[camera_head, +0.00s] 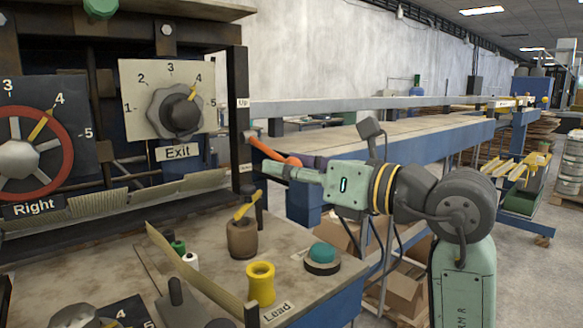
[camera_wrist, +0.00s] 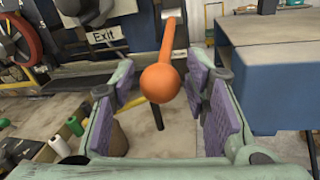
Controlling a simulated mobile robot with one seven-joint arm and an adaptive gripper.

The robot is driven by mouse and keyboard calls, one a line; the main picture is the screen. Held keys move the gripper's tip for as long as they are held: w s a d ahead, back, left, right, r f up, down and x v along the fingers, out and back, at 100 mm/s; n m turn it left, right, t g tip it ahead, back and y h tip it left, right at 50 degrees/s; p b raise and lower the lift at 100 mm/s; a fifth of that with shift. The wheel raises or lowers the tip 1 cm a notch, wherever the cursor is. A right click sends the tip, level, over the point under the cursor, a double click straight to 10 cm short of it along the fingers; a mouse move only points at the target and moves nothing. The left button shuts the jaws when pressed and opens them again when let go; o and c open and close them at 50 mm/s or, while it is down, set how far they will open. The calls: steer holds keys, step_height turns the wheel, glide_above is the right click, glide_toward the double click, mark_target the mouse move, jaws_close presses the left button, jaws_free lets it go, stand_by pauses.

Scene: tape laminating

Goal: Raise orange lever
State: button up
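The orange lever (camera_head: 268,150) shows in the head view as an orange rod slanting down to the right from the machine's side post, beside the "Up" label. Its ball end is near my gripper (camera_head: 280,168). In the wrist view the orange lever's ball (camera_wrist: 160,83) sits between the two purple-padded fingers of my gripper (camera_wrist: 165,100), with its rod running up and away. The fingers are apart, with a gap on each side of the ball. They do not appear to touch it.
A blue box-shaped frame (camera_wrist: 270,75) stands close on the right in the wrist view. The worktop (camera_head: 205,265) holds a brown cup (camera_head: 242,238), a yellow spool (camera_head: 260,284) and a teal button (camera_head: 322,255). A long blue-edged table (camera_head: 400,135) extends behind my gripper.

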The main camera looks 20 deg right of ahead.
jaws_close()
stand_by(0.3)
stand_by(0.3)
